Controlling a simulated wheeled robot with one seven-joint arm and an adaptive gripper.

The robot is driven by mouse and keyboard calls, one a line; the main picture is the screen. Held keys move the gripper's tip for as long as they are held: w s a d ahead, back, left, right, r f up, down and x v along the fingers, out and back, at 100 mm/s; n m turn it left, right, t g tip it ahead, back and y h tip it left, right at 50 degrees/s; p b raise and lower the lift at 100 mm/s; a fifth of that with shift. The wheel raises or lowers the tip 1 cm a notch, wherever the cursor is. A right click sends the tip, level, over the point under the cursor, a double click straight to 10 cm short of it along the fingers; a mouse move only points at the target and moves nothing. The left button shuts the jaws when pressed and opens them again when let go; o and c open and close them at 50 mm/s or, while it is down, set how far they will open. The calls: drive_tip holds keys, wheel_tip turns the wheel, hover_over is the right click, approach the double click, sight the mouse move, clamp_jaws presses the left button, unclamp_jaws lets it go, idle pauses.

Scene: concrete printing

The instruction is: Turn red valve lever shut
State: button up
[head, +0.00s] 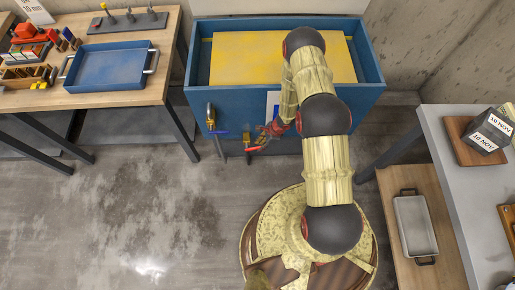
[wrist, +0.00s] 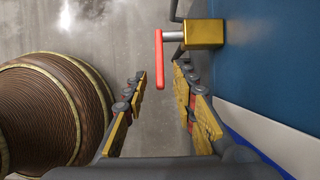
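The red valve lever (wrist: 159,60) hangs from a grey stem on a brass valve body (wrist: 204,34) on the blue tank's side. In the wrist view my gripper (wrist: 160,74) is open, with one finger on each side of the lever and a visible gap to both. In the head view the red lever (head: 254,149) shows low at the tank's front, just by my gripper (head: 266,133). My arm hides part of the tank there.
The blue tank (head: 197,60) has a yellow inside. A second valve with a blue lever (head: 220,132) sits left of the red one. A wooden table (head: 165,60) with a blue tray (head: 110,66) stands left, a grey bench (head: 455,170) right. The floor between is clear.

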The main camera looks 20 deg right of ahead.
sight(259, 147)
drive_tip(key=shift+b+x, duration=0.45)
drive_tip(key=shift+x, duration=1.45)
drive_tip(key=shift+c, duration=0.3)
clamp_jaws()
